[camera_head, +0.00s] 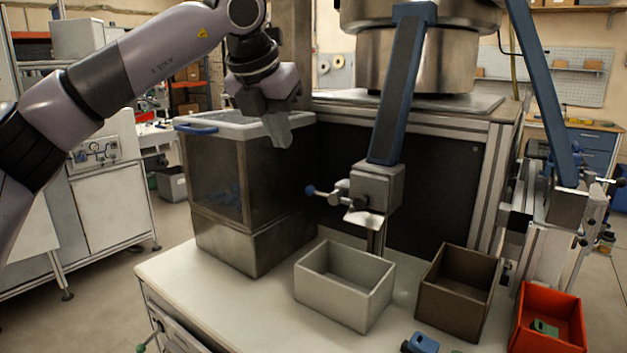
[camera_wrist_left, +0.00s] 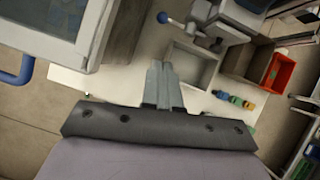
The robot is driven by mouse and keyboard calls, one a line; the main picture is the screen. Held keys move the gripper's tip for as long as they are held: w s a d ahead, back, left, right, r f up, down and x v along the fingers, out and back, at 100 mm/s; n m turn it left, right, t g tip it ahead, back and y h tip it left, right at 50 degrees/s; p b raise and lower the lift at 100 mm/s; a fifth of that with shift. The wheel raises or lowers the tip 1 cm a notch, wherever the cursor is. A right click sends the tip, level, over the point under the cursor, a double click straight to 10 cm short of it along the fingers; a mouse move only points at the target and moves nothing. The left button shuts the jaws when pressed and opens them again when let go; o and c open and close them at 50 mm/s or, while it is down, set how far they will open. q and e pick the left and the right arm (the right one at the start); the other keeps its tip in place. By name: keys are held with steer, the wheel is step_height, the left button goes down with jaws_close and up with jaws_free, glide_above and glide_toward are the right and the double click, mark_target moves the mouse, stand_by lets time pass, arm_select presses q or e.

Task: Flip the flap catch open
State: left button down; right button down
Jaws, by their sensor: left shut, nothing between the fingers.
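My left gripper (camera_head: 281,132) is shut and empty, pointing down above the worktop. Its closed fingers also show in the left wrist view (camera_wrist_left: 160,70). A small lever with a blue ball knob (camera_head: 310,190) sticks out to the left from a grey metal block (camera_head: 376,187) under a blue sloping chute. I take this lever to be the flap catch, but cannot be sure. It lies lower and to the right of my fingers, apart from them. The knob also shows ahead of the fingers in the left wrist view (camera_wrist_left: 163,18). My right gripper is not in view.
A clear-sided bin with a blue handle (camera_head: 198,128) stands just left of and below the gripper. A light grey open box (camera_head: 345,299), a brown box (camera_head: 453,307) and a red bin (camera_head: 533,336) stand on the white worktop (camera_head: 215,290). A large metal bowl (camera_head: 415,60) is behind.

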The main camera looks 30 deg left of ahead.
arm_select(q)
steer(key=p, duration=0.1)
glide_toward(308, 192)
step_height(308, 192, down, 3)
steer(key=shift+w+a+f+p, duration=0.1)
steer(key=shift+w+f+p, duration=0.3)
steer(key=shift+w+f, duration=0.35)
steer(key=shift+w+a+f+p, duration=0.1)
steer(key=shift+w+f+p, duration=0.4)
steer(key=shift+w, duration=0.35)
steer(key=f+b, duration=0.1)
steer(key=b, duration=0.1)
steer(key=f+b, duration=0.1)
steer(key=shift+a+f+b, duration=0.25)
steer(key=shift+a+b, duration=0.1)
steer(key=shift+a, duration=0.05)
steer(key=shift+r, duration=0.1)
